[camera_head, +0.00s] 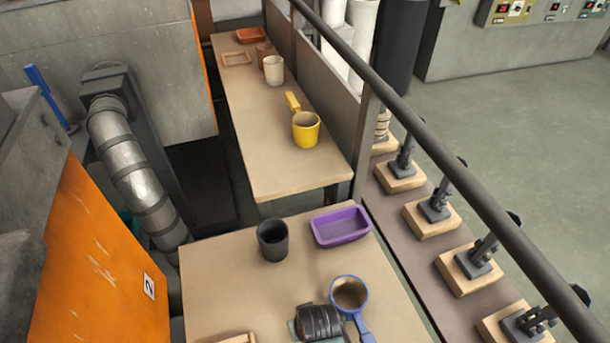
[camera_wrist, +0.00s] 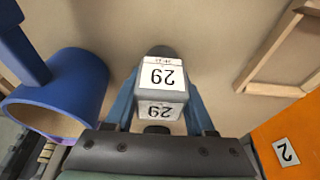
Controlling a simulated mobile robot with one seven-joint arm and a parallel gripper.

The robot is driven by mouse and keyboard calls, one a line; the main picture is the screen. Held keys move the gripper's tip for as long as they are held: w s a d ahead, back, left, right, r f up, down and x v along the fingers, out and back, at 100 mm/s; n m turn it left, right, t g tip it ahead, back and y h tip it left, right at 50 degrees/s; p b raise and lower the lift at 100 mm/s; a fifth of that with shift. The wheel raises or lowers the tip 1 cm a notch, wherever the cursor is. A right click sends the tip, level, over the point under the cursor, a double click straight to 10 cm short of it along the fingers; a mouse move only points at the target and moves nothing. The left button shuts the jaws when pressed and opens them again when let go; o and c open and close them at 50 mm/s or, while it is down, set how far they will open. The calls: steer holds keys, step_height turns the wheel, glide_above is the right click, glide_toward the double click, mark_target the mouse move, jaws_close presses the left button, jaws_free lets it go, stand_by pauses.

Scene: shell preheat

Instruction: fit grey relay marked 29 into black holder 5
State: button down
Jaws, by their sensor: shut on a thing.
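The grey relay (camera_wrist: 160,88) shows upside down in the wrist view, with white labels reading 29 on two faces. My gripper (camera_wrist: 160,104) is shut on it, with blue-grey fingers on both sides. In the head view my gripper (camera_head: 320,323) is at the bottom edge over the near table, beside a blue-rimmed cup; the relay is hidden there beneath it. The blue cup (camera_head: 349,292) also shows at the left of the wrist view (camera_wrist: 62,92). I cannot make out a black holder marked 5 in either view.
The near table (camera_head: 225,290) also holds a black cup (camera_head: 272,240), a purple tray (camera_head: 341,226) and a wooden frame (camera_wrist: 288,50). A yellow mug (camera_head: 306,130) stands on the far table. A dark rail (camera_head: 450,175) runs along the right. An orange panel (camera_head: 95,260) is left.

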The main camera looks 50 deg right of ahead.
steer(key=shift+c, duration=1.2)
jaws_free()
steer(key=shift+f, duration=0.1)
steer(key=p+v, duration=0.2)
steer(key=v, duration=1)
